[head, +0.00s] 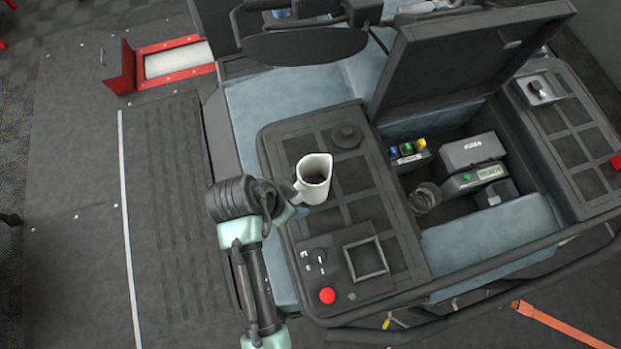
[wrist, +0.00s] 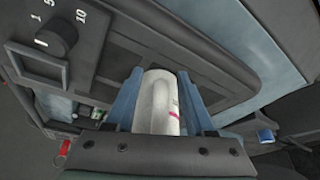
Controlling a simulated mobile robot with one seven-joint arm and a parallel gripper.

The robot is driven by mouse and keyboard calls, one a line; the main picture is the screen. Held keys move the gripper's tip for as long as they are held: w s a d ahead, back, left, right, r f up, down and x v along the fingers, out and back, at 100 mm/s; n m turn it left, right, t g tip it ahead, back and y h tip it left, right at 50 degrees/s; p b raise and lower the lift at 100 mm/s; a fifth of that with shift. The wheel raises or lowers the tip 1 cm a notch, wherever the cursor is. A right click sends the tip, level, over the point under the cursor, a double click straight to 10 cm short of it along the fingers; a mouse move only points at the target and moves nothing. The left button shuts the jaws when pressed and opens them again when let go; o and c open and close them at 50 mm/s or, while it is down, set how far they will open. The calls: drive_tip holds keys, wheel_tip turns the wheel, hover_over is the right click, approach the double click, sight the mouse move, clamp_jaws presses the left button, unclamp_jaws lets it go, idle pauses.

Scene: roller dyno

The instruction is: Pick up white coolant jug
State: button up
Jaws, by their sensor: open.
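The white coolant jug (head: 313,182) stands upright on the dark console panel in the head view, its top open and dark inside. My gripper (head: 292,210) is at the jug's lower left side, partly hidden by my own wrist. In the wrist view, the white jug (wrist: 158,102) shows between the two blue fingers of my gripper (wrist: 158,82), with a pink mark on its side. The fingers are open on either side of it. I cannot tell whether either finger touches it.
A round black knob (head: 346,134) is behind the jug, and a square frame (head: 366,258) and red button (head: 327,296) are in front. An open bin with a raised lid (head: 455,55) lies to the right, holding a grey device (head: 472,150).

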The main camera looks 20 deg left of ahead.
drive_tip(key=shift+x, duration=1.05)
clamp_jaws()
idle(0.6)
